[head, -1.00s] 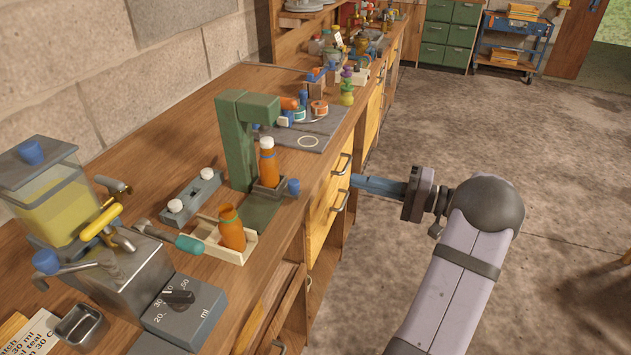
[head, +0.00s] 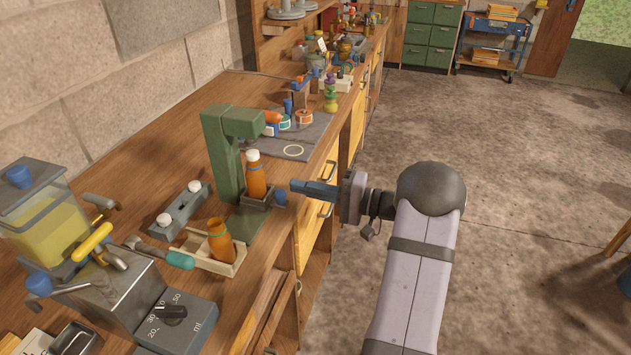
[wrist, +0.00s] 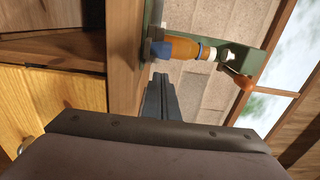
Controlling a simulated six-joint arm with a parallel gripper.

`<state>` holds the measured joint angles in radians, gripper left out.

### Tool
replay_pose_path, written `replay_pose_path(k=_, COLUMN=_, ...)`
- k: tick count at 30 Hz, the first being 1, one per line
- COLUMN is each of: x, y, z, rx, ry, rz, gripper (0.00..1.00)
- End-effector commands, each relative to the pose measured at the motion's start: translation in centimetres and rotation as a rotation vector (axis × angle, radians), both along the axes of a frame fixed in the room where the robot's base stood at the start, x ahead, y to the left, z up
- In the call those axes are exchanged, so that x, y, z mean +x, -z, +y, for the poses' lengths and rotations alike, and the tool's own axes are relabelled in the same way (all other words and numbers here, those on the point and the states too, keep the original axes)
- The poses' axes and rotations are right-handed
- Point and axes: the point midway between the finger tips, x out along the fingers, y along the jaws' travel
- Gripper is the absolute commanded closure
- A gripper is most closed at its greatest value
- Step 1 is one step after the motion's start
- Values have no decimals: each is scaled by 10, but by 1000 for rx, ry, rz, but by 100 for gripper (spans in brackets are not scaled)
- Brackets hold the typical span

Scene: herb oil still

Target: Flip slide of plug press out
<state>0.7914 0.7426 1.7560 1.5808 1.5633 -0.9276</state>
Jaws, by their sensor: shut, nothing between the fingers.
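The green plug press (head: 225,150) stands on the wooden bench, its arm reaching over an amber bottle (head: 256,182) with a white top. The bottle sits upright in a small dark slide (head: 256,200) at the press base, and a blue knob (head: 280,198) sticks out from the slide's right side. My gripper (head: 293,186) is shut and empty, its blue-grey fingertips just right of the bottle and close to the knob; I cannot tell whether they touch. In the wrist view the fingers (wrist: 160,98) point toward the blue knob (wrist: 161,50) and the bottle (wrist: 184,49).
A grey mat (head: 312,130) with small items lies behind. Drawer handles (head: 331,171) project along the bench front.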

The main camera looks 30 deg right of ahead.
Motion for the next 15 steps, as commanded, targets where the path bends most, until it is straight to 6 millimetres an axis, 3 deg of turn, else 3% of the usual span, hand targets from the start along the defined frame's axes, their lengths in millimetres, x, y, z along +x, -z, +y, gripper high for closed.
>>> replay_pose_path(k=6, x=-7, y=0, z=12, rx=1, ry=-1, rz=1, gripper=100)
replay_pose_path(k=15, x=-9, y=0, z=15, rx=-1, ry=-1, rz=-1, gripper=100)
